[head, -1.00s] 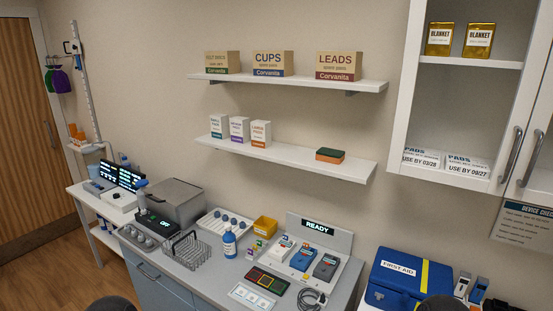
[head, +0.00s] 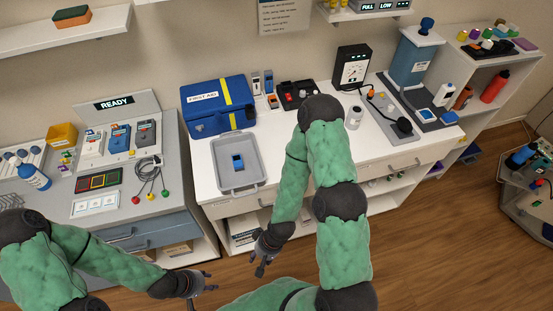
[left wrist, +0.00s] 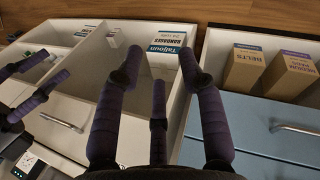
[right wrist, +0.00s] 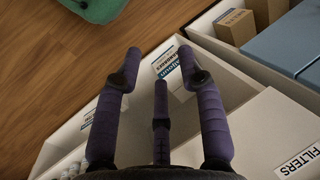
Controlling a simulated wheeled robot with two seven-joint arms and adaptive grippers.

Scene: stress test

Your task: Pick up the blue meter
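A blue meter (head: 120,138) stands in the dock with the READY sign (head: 115,103), between a white meter (head: 93,144) and a grey meter (head: 145,136). A small blue device with a dark face (head: 238,162) lies in the grey tray (head: 222,182); I cannot tell whether it is a meter. My left gripper (head: 208,283) is low in front of the counters, its fingers (left wrist: 160,70) apart and empty. My right gripper (head: 262,268) is to its right, also low, its fingers (right wrist: 165,68) apart and empty. Both are well away from the blue meter.
A cable with coloured ends (head: 150,175) and a panel of coloured squares (head: 99,180) lie before the dock. A blue first-aid case (head: 218,106) stands right of it. Shelves with boxes (left wrist: 245,66) are below the counters. The wooden floor (head: 430,235) is open at right.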

